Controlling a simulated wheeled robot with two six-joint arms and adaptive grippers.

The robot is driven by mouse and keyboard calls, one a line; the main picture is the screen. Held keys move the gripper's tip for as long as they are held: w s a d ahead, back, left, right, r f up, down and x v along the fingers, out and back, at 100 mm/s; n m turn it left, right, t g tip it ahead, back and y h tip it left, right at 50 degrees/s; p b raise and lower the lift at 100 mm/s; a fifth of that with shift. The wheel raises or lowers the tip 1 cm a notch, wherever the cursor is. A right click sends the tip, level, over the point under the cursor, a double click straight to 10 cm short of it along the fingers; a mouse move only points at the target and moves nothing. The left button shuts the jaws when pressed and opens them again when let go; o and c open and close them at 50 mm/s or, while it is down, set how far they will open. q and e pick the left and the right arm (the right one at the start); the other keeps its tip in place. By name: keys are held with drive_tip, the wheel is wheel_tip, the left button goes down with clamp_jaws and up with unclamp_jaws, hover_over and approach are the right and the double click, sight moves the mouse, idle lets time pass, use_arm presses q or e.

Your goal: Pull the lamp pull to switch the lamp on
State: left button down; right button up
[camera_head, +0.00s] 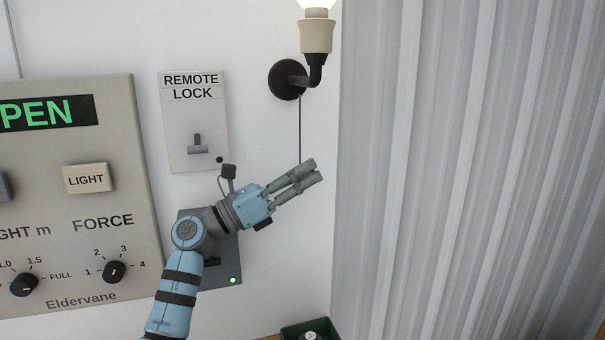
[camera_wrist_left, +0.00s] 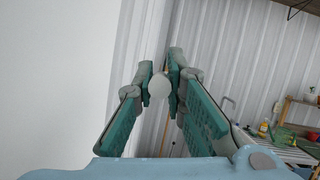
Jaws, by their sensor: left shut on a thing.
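The wall lamp (camera_head: 316,35) is at the top of the head view, with a cream socket on a black bracket. Its bulb, cut off by the top edge, looks bright white. A thin cord (camera_head: 299,125) hangs straight down from the bracket to my left gripper (camera_head: 314,170). In the wrist view, a pale round lamp pull (camera_wrist_left: 159,86) sits between the fingertips of my left gripper (camera_wrist_left: 161,72), which is shut on it. In the head view the fingers hide the pull. My right gripper is in neither view.
A "REMOTE LOCK" plate (camera_head: 193,150) and a control panel (camera_head: 85,200) with knobs are on the wall at left. Corrugated cladding (camera_head: 460,170) fills the right. A green crate (camera_head: 310,328) is at the bottom. A cluttered bench (camera_wrist_left: 290,145) shows in the wrist view.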

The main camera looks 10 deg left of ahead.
use_arm(q)
drive_tip(key=c, duration=1.6)
unclamp_jaws()
drive_tip(key=v, duration=1.2)
drive_tip(key=shift+w+d+f, duration=0.1)
drive_tip(key=shift+d, duration=0.05)
